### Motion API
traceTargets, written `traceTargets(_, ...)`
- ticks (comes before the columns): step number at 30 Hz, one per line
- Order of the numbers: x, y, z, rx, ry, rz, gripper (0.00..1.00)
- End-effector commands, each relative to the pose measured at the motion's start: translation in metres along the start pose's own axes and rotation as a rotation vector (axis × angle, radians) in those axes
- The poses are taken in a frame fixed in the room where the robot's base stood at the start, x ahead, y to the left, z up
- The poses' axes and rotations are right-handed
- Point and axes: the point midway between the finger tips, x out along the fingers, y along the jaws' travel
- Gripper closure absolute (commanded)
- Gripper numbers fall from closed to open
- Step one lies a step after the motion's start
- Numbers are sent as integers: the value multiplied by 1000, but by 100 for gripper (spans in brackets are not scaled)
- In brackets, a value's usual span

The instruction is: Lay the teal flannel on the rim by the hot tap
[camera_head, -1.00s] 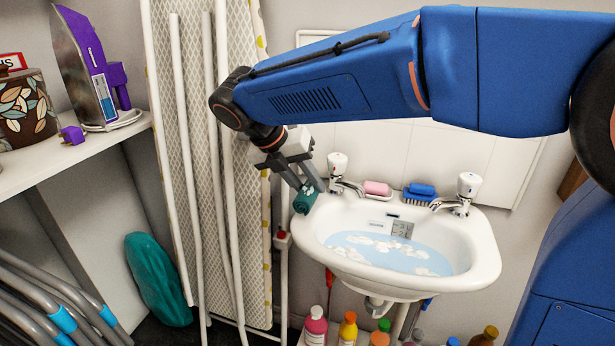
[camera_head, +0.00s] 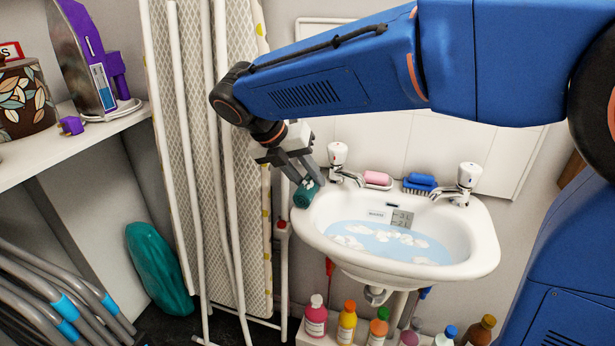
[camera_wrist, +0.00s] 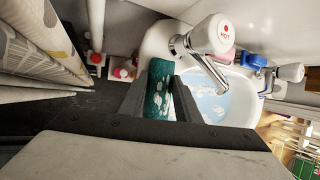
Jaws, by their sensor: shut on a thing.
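The teal flannel (camera_head: 305,195), rolled up, is held between the fingers of my gripper (camera_head: 307,182) at the left end of the basin rim. In the wrist view the flannel (camera_wrist: 158,92) lies between the two dark fingers (camera_wrist: 155,98), close beside the hot tap (camera_wrist: 208,38), whose white top reads HOT. In the head view the hot tap (camera_head: 339,160) stands just right of the gripper. The white basin (camera_head: 475,262) holds water with foam. I cannot tell whether the flannel touches the rim.
A pink soap (camera_head: 376,178) and a blue brush (camera_head: 421,180) lie on the back rim. The other tap (camera_head: 467,180) stands at the right. An ironing board (camera_head: 245,200) leans close to the left of my gripper. Several bottles (camera_head: 346,322) stand below the basin.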

Motion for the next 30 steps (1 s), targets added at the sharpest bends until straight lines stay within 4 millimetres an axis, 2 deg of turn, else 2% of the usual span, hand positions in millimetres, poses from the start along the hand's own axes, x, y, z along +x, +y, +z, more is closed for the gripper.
traceTargets(1, 0, 0, 0, 0, 0, 0, 63)
traceTargets(3, 0, 0, 0, 0, 0, 0, 48)
traceTargets(13, 0, 1, -1, -1, 1, -1, 48)
traceTargets(17, -8, 1, -1, -2, 1, 0, 48)
traceTargets(20, -22, 1, 0, -1, 0, 2, 48)
traceTargets(30, -89, 0, 0, 0, -2, 3, 48)
